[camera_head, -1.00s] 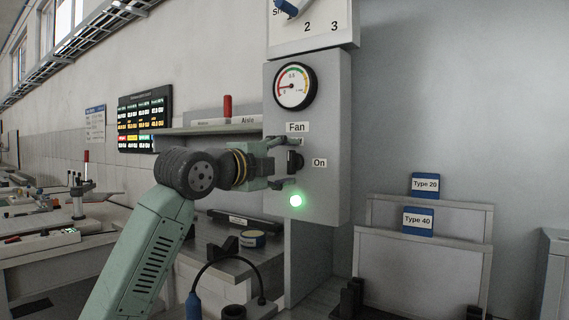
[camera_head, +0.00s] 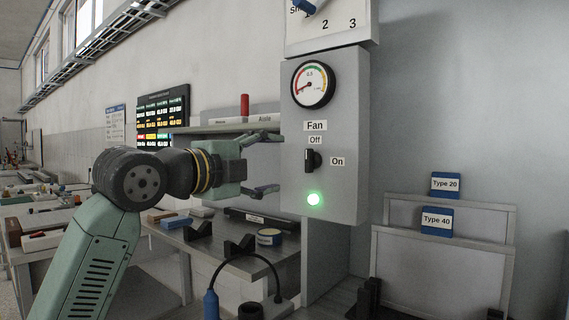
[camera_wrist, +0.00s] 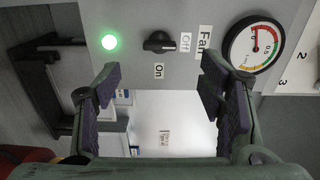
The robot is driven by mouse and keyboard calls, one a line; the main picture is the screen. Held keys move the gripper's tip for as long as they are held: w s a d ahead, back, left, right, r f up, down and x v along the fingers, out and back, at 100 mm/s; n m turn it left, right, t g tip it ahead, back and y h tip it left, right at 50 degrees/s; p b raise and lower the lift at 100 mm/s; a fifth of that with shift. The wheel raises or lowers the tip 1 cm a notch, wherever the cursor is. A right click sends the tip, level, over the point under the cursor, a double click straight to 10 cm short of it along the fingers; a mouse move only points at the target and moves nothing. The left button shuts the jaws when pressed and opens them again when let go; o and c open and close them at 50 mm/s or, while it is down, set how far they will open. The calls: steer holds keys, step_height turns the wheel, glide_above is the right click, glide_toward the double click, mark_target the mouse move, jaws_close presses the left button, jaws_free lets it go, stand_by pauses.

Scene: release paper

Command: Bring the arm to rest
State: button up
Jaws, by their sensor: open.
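My gripper (camera_head: 268,164) is open and empty. In the head view it stands left of the grey fan control box (camera_head: 345,120), with a gap between its fingertips and the black fan knob (camera_head: 313,161). The knob's handle is near upright in the head view, with the labels Off above and On to its right. A green lamp (camera_head: 314,199) glows below it. In the wrist view, the knob (camera_wrist: 159,42) and lit lamp (camera_wrist: 109,42) show beyond the spread fingers (camera_wrist: 163,85). My arm reaches up from the lower left.
A round gauge (camera_head: 313,84) sits above the knob. A shelf (camera_head: 225,127) with a red cylinder (camera_head: 245,107) is behind my gripper. Below is a bench (camera_head: 262,262) with small items. Framed panels (camera_head: 440,270) labelled Type 20 and Type 40 stand at the right.

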steer(key=shift+s+a, duration=0.35)
steer(key=shift+s, duration=0.2)
